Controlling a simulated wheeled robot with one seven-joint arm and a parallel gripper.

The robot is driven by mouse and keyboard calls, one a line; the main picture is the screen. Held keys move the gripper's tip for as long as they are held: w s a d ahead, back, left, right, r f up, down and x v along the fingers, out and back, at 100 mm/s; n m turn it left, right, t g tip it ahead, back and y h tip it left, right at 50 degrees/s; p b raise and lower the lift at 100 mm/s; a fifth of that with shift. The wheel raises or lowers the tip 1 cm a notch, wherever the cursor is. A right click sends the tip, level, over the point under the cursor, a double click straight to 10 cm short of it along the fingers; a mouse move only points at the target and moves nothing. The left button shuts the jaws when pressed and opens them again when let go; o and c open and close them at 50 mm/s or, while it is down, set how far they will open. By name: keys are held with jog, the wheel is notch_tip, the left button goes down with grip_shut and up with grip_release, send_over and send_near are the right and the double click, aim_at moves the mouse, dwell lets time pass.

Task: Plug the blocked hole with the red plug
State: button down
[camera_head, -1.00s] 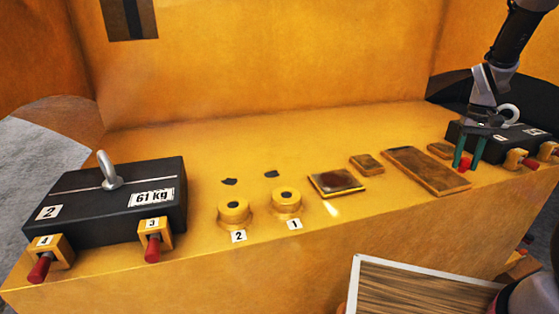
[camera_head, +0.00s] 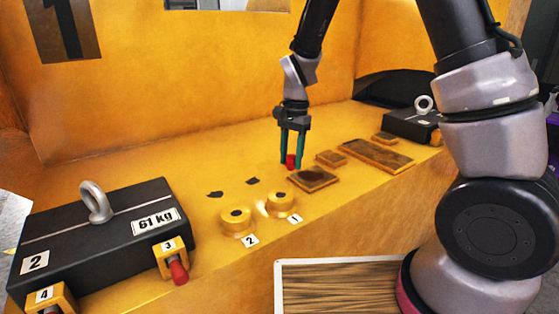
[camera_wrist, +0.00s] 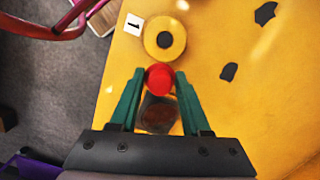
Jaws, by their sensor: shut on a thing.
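My gripper (camera_head: 291,164) has green fingers shut on the red plug (camera_head: 290,161), held above the yellow ledge beside a brown square plate. In the wrist view the red plug (camera_wrist: 160,77) sits between the fingertips. Two yellow round bosses with dark holes stand on the ledge: one labelled 1 (camera_head: 283,206) and one labelled 2 (camera_head: 237,222).
A black casting (camera_head: 95,245) marked 2 and 61 kg stands at the left, with red-handled pins (camera_head: 178,271) at its front. Another black casting (camera_head: 410,124) is at the right. Brown plates (camera_head: 378,154) and two dark chips (camera_head: 253,181) lie on the ledge. A wooden-topped board (camera_head: 340,287) is below.

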jog(key=shift+m, duration=0.7)
jog(key=s+a, duration=0.1)
jog(key=a, duration=0.1)
jog(key=s+a, duration=0.1)
jog(key=shift+s+r, duration=0.25)
jog(key=shift+s, duration=0.1)
jog(key=shift+f, duration=0.1)
jog(key=shift+f, duration=2.85)
jog(key=shift+f, duration=0.15)
jog(key=shift+f, duration=0.85)
jog(key=shift+r, duration=0.1)
jog(key=shift+r, duration=0.85)
jog(key=shift+f, duration=0.3)
